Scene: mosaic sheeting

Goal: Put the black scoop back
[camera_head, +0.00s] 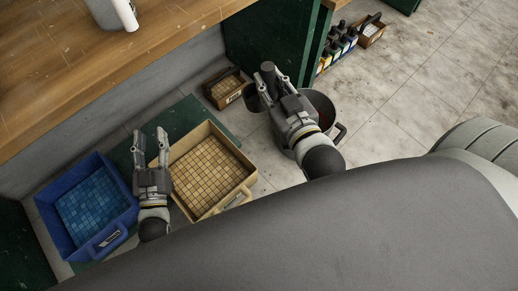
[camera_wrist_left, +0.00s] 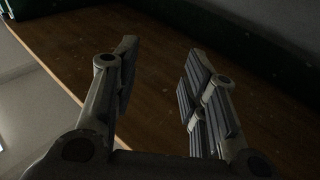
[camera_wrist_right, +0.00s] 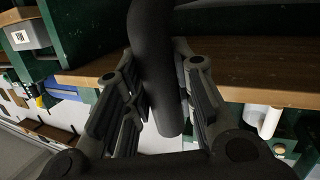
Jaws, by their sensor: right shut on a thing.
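My right gripper (camera_head: 270,78) is shut on a thick black handle, the black scoop (camera_wrist_right: 153,70), which stands between its fingers in the right wrist view. In the head view a dark rounded part (camera_head: 254,98), probably the scoop's bowl, shows left of the right gripper, beside a dark bucket (camera_head: 322,106). Whether the scoop touches anything below cannot be told. My left gripper (camera_head: 150,148) is open and empty above the gap between the blue crate and the tan crate. Its spread fingers show in the left wrist view (camera_wrist_left: 160,75).
A blue crate (camera_head: 109,235) of blue tiles and a tan crate (camera_head: 243,193) of tan tiles stand below on the left. A small brown box (camera_head: 225,88) lies near the wooden bench (camera_head: 80,80). Bottles (camera_head: 340,42) stand at the back. Floor at right is clear.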

